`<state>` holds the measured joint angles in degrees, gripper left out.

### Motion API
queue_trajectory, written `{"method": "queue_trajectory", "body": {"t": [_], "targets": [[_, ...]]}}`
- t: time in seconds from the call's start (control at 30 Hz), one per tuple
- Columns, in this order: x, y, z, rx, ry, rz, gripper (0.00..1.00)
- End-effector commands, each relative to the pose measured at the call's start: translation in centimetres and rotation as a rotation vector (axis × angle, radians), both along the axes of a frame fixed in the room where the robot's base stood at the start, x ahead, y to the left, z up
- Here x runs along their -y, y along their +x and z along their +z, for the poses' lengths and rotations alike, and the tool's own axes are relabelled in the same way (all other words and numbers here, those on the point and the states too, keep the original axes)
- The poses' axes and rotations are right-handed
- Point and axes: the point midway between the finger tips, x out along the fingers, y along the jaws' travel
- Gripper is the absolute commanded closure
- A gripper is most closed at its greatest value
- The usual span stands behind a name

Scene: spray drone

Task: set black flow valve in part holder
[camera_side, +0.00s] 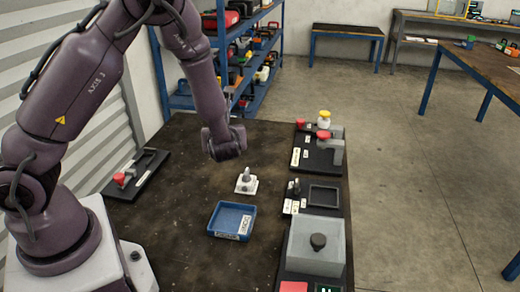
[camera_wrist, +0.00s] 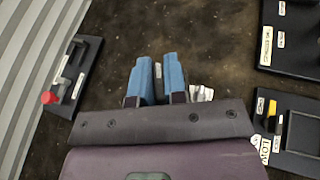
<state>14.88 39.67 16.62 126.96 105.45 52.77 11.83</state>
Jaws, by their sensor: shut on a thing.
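My gripper (camera_wrist: 158,78) has its two blue fingers shut on a small dark grey piece (camera_wrist: 158,72), only partly visible between them; I cannot tell for sure that it is the black flow valve. In the side view the wrist end (camera_side: 225,143) hangs above the table and hides the fingers. A small white block with a grey upright part (camera_side: 246,183) stands right of and below the wrist end.
A blue labelled tray (camera_side: 232,220) lies nearer the front. A grey box with a dark knob (camera_side: 318,245) stands front right. A black board with red knobs (camera_side: 318,160) is at the back right, another (camera_side: 137,172) at the left. Dark table between them is clear.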

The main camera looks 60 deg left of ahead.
Motion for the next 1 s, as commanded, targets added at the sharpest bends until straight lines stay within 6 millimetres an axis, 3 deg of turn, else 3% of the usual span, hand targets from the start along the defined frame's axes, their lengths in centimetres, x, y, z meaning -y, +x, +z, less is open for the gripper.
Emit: {"method": "queue_trajectory", "body": {"t": [0.3, 0.5, 0.67, 1.0], "targets": [[11.6, 3.9, 1.0, 0.001, -0.006, -0.249, 1.0], [16.5, 4.9, 1.7, -0.002, -0.006, -0.343, 1.0], [17.2, 6.7, 1.2, -0.005, -0.007, -0.356, 1.0], [17.5, 14.6, -2.4, -0.004, -0.01, -0.355, 1.0]]}}
